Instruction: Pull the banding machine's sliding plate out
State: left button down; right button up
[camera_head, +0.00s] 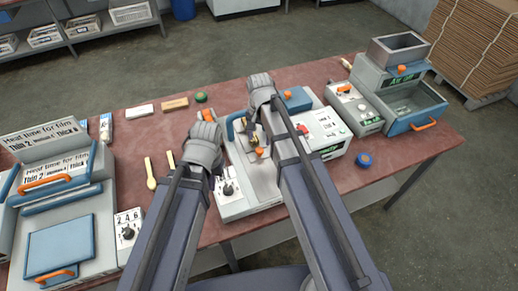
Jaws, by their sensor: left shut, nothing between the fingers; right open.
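The banding machine appears to be the white and blue unit (232,204) in the middle of the table, between my arms. A grey metal plate (262,178) lies on its top; I take this for the sliding plate, and my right arm covers part of it. My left gripper (238,126) is over the machine's left rear part, shut and empty. My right gripper (257,139) is over the machine's middle, open. The fingertips are small and partly hidden, so I cannot tell whether either touches the machine.
A white box with a red switch (303,129) stands right of the machine. A grey-blue unit with a tray (403,115) is further right. Sealing machines (60,248) fill the left end. A wooden spoon (150,180) and blue tape roll (364,160) lie on the red-brown table (130,156).

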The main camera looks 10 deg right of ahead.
aim_at(260, 150)
notch_tip(260, 150, down, 6)
jog(key=b, duration=0.5)
jog(key=shift+f, duration=0.15)
grip_shut()
dwell(1.2)
